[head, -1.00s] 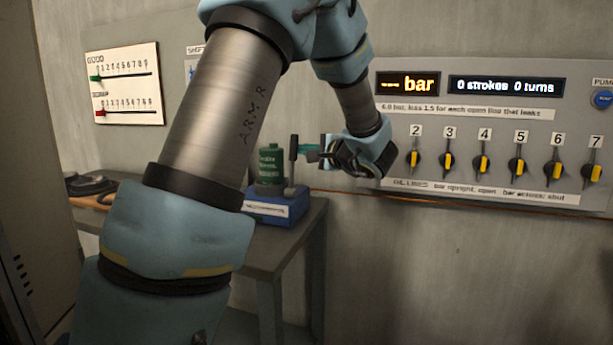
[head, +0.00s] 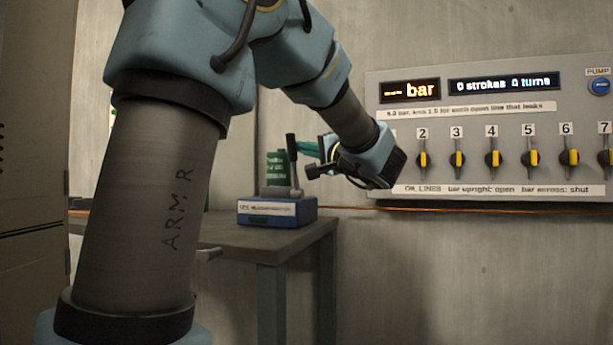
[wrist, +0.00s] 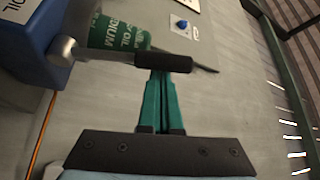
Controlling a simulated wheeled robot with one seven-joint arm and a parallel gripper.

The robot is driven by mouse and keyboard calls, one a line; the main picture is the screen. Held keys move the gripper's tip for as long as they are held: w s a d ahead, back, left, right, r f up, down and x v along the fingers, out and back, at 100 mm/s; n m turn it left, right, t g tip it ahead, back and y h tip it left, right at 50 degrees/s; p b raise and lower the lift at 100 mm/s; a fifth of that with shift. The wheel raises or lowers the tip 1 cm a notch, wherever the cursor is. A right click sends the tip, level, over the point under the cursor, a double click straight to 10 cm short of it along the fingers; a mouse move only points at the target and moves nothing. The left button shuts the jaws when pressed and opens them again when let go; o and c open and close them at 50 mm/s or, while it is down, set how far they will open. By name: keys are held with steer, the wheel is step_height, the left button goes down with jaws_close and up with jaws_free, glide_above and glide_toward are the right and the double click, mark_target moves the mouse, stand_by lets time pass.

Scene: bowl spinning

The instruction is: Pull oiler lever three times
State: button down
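The oiler (head: 278,211) is a blue box with a white label and a green bottle (head: 276,170), standing on a bench. Its lever (head: 292,150) has a black grip on a metal shaft and leans slightly left in the head view. In the wrist view the black grip (wrist: 163,62) lies across the tips of my green fingers and hides them. My gripper (head: 308,149) is just right of the grip; its fingers (wrist: 160,100) are together, with only a thin gap. They look behind the grip, not clamped around it; contact is unclear.
The bench (head: 275,239) carries the oiler near its right end. The wall panel (head: 480,130) at right has yellow-barred valves and a display (head: 504,83) reading "0 strokes 0 turns". A blue pump button (head: 599,86) is at upper right. My arm covers the left part of the view.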

steer(key=s+n+b, duration=0.1)
steer(key=b, duration=0.2)
steer(key=a+f+n+y+b, duration=0.1)
steer(key=b, duration=0.2)
steer(key=shift+s, duration=0.4)
steer(key=shift+r+n+y, duration=0.1)
steer(key=shift+n+y, duration=0.2)
steer(key=s+d, duration=0.5)
steer(key=d, duration=0.2)
steer(key=shift+s+d+f+t, duration=0.25)
steer(key=shift+d+f+t, duration=0.05)
steer(key=shift+d+f, duration=0.15)
stand_by(0.6)
